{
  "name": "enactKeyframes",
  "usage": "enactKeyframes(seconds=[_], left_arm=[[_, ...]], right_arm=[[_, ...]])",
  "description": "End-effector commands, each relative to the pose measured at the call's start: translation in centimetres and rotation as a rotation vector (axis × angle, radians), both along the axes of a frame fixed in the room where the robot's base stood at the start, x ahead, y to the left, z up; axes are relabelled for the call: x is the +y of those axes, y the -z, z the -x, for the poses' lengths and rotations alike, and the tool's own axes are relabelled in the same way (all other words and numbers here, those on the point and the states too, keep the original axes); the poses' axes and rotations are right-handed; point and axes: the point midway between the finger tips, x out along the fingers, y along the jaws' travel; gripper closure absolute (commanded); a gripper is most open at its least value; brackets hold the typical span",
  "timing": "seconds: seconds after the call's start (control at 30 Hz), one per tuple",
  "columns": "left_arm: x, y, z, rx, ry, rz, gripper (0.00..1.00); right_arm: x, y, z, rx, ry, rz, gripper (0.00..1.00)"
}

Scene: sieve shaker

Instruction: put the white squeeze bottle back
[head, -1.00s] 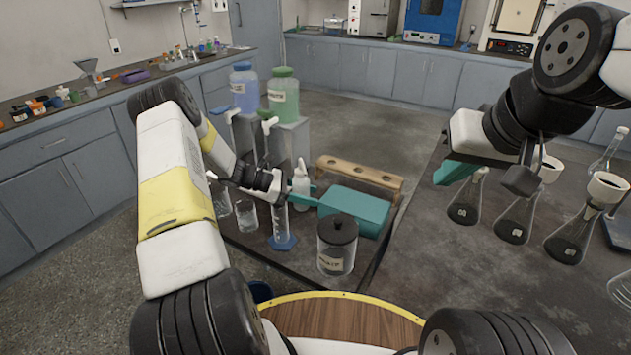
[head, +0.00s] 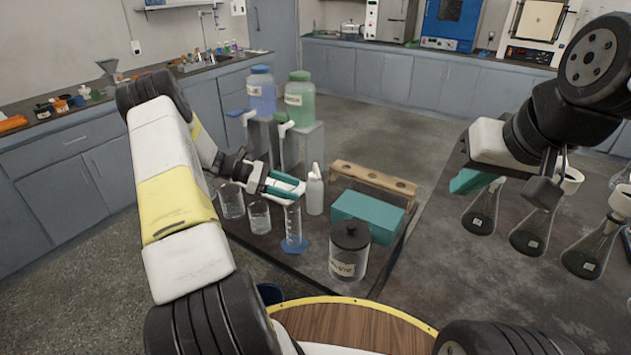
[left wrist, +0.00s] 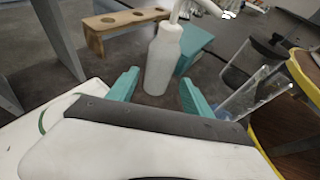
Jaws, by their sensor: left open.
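The white squeeze bottle (head: 315,192) stands upright on the dark bench, behind the blue-based graduated cylinder (head: 294,228) and left of the teal box (head: 367,215). My left gripper (head: 285,187) is open and empty, just left of the bottle, with its teal fingers pointing at it. In the left wrist view the bottle (left wrist: 162,62) stands beyond the fingertips, in line with the gap between them (left wrist: 159,92). My right gripper (head: 507,186) looks open and empty above the right bench, near the flasks.
Two beakers (head: 259,217) stand below my left gripper. A lidded waste jar (head: 349,252) is in front, and a wooden rack (head: 372,180) is behind the teal box. Blue (head: 262,93) and green (head: 299,100) carboys stand on a raised stand. Several flasks (head: 480,210) are at right.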

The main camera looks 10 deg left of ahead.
Motion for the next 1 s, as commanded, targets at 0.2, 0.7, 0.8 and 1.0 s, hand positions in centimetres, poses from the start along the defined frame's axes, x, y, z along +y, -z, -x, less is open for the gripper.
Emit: enactKeyframes(seconds=[0.2, 0.7, 0.8, 1.0], left_arm=[[0.9, -1.4, 0.4, -0.016, 0.018, -0.021, 0.41], [-6.3, -17.6, 9.3, -0.465, 0.516, -0.56, 0.41], [-7.4, -20.7, 12.5, -0.593, 0.636, -0.686, 0.41], [-8.7, -25.3, 19.3, -0.862, 0.858, -0.924, 0.41]], right_arm=[[0.0, 0.0, 0.0, 0.0, 0.0, 0.0, 1.0], [0.0, 0.0, 0.0, 0.0, 0.0, 0.0, 1.0], [0.0, 0.0, 0.0, 0.0, 0.0, 0.0, 1.0], [0.0, 0.0, 0.0, 0.0, 0.0, 0.0, 1.0]])
